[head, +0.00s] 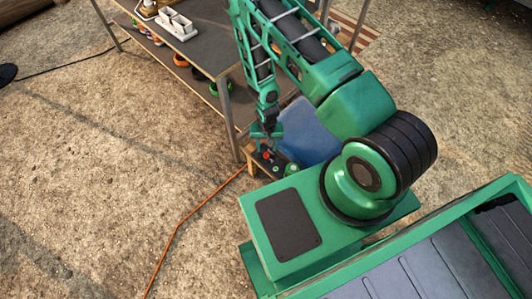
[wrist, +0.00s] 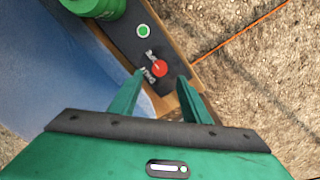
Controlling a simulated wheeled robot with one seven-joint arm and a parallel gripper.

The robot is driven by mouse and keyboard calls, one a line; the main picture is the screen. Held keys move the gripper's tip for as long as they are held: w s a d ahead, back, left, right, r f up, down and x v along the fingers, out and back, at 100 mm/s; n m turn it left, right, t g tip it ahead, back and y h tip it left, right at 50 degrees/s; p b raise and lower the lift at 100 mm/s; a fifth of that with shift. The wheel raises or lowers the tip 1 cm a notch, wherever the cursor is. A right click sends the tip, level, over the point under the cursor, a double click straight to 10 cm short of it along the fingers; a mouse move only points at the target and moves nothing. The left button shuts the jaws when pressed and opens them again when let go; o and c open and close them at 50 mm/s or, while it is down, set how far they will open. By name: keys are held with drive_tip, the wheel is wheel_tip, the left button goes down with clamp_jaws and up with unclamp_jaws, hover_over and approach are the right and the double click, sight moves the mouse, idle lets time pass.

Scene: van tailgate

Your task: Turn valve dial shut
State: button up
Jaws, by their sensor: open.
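The valve dial (wrist: 159,68) is a small round red knob on a dark panel (wrist: 128,40) with a wooden edge. White lettering is printed beside it, one label reading like SHUT, and a pale mark shows on its face. In the head view the red dial (head: 267,155) is tiny, just below my gripper (head: 266,136). In the wrist view my gripper (wrist: 160,78) is open and empty. Its two green fingers point toward the dial, one to each side in the picture. I cannot tell the gap in depth between fingertips and dial.
A green round button (wrist: 143,31) with a pale rim sits on the same panel. A ribbed green part (wrist: 95,8) and a blue surface (wrist: 50,70) lie beside it. A workbench (head: 205,48) stands behind. An orange cable (head: 190,216) crosses the ground.

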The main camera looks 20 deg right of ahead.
sight(266, 155)
drive_tip(key=shift+f, duration=3.05)
drive_tip(key=shift+c, duration=0.6)
drive_tip(key=c, duration=0.9)
